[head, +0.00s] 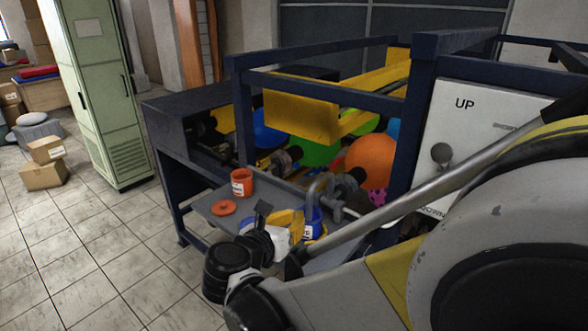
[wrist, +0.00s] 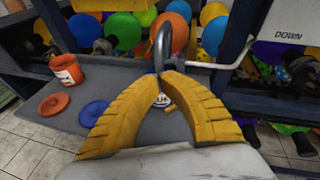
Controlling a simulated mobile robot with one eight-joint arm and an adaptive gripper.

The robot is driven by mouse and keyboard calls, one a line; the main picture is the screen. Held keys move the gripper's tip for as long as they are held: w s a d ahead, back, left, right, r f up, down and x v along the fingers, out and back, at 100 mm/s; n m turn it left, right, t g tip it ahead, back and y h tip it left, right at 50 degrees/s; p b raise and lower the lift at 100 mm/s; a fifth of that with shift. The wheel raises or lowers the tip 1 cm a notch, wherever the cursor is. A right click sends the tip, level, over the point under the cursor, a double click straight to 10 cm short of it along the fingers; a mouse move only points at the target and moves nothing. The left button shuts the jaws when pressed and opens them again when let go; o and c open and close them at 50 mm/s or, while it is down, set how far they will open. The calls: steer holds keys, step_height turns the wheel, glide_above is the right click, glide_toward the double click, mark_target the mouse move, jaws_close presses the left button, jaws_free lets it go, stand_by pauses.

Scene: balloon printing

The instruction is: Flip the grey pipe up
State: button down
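The grey pipe (head: 315,184) is a bent, hook-shaped tube above the tray at the machine's front. In the wrist view the grey pipe (wrist: 164,38) arches up, and one end comes down at the fingertips. My gripper (wrist: 162,76) has yellow fingers curving inward, with their tips close together at that end. Whether they hold the pipe or only stand before it cannot be told. In the head view my gripper (head: 298,220) is low over the tray, beside a blue can (head: 316,228). The can is partly hidden by the fingers.
The grey tray (head: 205,205) carries an orange jar (head: 241,183) and an orange lid (head: 224,208); a blue lid (wrist: 93,113) shows in the wrist view. Dark blue frame posts (head: 410,120) and a white UP panel (head: 470,120) stand at right. Balloons (head: 372,158) fill the machine behind.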

mark_target(308, 191)
steer(key=w, duration=0.1)
steer(key=w+d, duration=0.1)
steer(key=w, duration=0.1)
steer(key=w+d+b, duration=0.1)
steer(key=w, duration=0.1)
steer(key=shift+r, duration=0.25)
steer(key=shift+w+r, duration=0.25)
steer(key=shift+w, duration=0.15)
steer(key=shift+r, duration=0.1)
steer(key=shift+w+d+r+p, duration=0.15)
steer(key=shift+d+r+p, duration=0.05)
steer(key=shift+r+p, duration=0.2)
steer(key=shift+w+y, duration=0.1)
steer(key=shift+y, duration=0.2)
steer(key=shift+w+d+r+g+p, duration=0.1)
steer(key=shift+r+g+p, duration=0.15)
steer(key=shift+p, duration=0.3)
